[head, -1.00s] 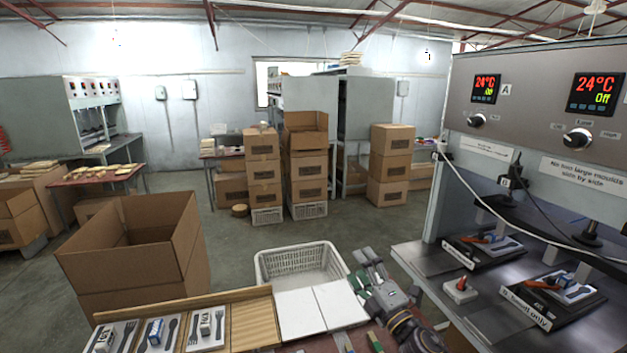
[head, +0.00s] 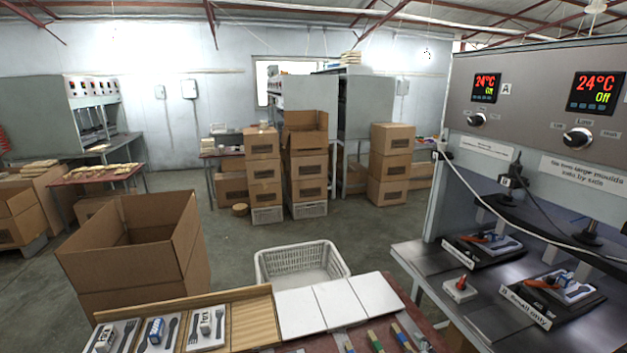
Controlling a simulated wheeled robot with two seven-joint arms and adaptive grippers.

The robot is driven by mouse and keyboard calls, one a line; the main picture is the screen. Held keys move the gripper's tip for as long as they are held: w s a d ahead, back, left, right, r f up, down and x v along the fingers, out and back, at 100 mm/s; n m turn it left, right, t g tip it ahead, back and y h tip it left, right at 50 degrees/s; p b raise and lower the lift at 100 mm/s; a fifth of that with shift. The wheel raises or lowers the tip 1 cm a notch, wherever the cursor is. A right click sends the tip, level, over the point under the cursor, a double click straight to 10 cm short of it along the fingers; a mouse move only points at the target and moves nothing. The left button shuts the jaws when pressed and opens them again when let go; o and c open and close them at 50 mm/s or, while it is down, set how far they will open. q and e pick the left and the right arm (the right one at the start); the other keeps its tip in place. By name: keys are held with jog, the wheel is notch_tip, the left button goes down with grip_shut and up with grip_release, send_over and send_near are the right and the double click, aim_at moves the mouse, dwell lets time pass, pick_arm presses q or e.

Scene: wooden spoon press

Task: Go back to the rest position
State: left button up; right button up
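Neither of my grippers nor arms shows in the head view. The front worktable (head: 441,344) is seen at the bottom of the picture. Three blank white tiles (head: 326,304) lie side by side on it. Left of them are a ribbed wooden board (head: 252,318) and several white cards with dark cutlery shapes (head: 207,329). Several coloured-handled tools (head: 375,341) lie at the table's near edge, partly cut off.
The press (head: 545,120) stands at the right with two moulds, one on the left (head: 482,247) and one on the right (head: 552,299). A small red-button box (head: 459,289) sits beside them. A white basket (head: 300,265) and an open carton (head: 135,250) stand beyond the table.

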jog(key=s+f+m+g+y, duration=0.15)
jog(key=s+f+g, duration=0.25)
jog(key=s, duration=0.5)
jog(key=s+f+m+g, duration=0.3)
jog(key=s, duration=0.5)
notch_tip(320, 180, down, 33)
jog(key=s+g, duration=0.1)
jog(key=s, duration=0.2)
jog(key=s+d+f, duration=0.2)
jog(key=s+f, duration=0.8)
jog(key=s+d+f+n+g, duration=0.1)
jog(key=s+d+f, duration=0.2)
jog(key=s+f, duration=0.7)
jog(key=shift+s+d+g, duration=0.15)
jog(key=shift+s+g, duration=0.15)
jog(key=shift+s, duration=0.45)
